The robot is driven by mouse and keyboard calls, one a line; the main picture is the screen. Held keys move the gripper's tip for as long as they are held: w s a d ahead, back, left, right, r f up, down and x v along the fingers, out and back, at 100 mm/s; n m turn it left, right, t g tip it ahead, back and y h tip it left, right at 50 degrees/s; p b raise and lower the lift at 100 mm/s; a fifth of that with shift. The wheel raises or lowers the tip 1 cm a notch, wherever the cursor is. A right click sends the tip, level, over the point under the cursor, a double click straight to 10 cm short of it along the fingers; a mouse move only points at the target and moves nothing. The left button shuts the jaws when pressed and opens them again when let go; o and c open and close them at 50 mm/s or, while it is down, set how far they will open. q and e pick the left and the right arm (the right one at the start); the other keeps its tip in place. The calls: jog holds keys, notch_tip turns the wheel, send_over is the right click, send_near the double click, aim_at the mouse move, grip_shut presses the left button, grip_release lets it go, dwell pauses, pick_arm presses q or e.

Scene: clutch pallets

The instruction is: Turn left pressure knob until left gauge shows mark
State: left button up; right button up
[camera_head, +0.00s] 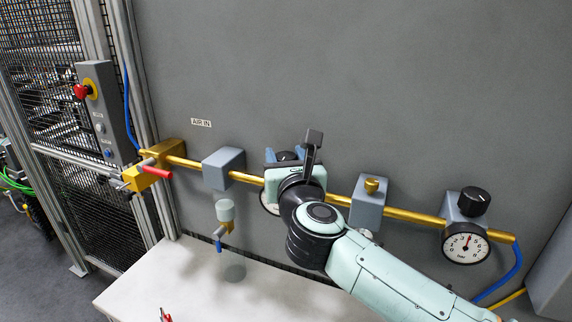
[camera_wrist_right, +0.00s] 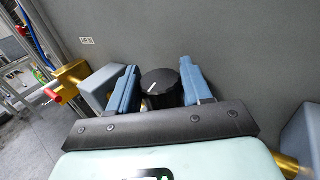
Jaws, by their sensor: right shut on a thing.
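The left pressure knob (camera_wrist_right: 160,82) is black with a white pointer line and sits between the two blue fingers of my right gripper (camera_wrist_right: 158,90) in the wrist view. The gripper (camera_head: 286,157) is shut on it. In the head view only the knob's dark top shows. The left gauge (camera_head: 267,202) is almost fully hidden behind my right wrist; only a sliver of its rim shows, so its needle and mark cannot be read. My left gripper is not in view.
A brass pipe (camera_head: 411,215) runs along the grey wall through blue-grey blocks. A right knob (camera_head: 473,201) and right gauge (camera_head: 466,247) are at the right. A red-handled yellow valve (camera_head: 155,171) is at the left. A white bench (camera_head: 130,288) lies below.

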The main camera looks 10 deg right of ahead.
jog(key=m+h, duration=0.2)
jog(key=h, duration=0.2)
jog(key=shift+a+m+g, duration=0.25)
jog(key=shift+m+g, duration=0.05)
jog(key=shift+m, duration=0.1)
jog(key=m+g+h, duration=0.1)
jog(key=h, duration=0.1)
jog(key=m+g+h+p, duration=0.1)
jog(key=m+h, duration=0.1)
jog(key=h, duration=0.1)
jog(key=shift+m, duration=0.3)
jog(key=m+g+h+p, duration=0.1)
jog(key=g+h, duration=0.1)
jog(key=m+g+h+p, duration=0.1)
jog(key=m+h, duration=0.1)
jog(key=shift+w+d+r+g+p, duration=0.1)
jog(key=shift+r+g+p, duration=0.05)
jog(key=shift+g+p, duration=0.2)
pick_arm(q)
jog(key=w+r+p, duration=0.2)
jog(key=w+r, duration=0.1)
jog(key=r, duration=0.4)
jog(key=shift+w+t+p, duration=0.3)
pick_arm(e)
jog(key=shift+d+m+g+h, duration=0.1)
jog(key=shift+m+g+h, duration=1.4)
jog(key=shift+m+g, duration=0.5)
jog(key=o, duration=0.9)
jog(key=shift+o, duration=0.2)
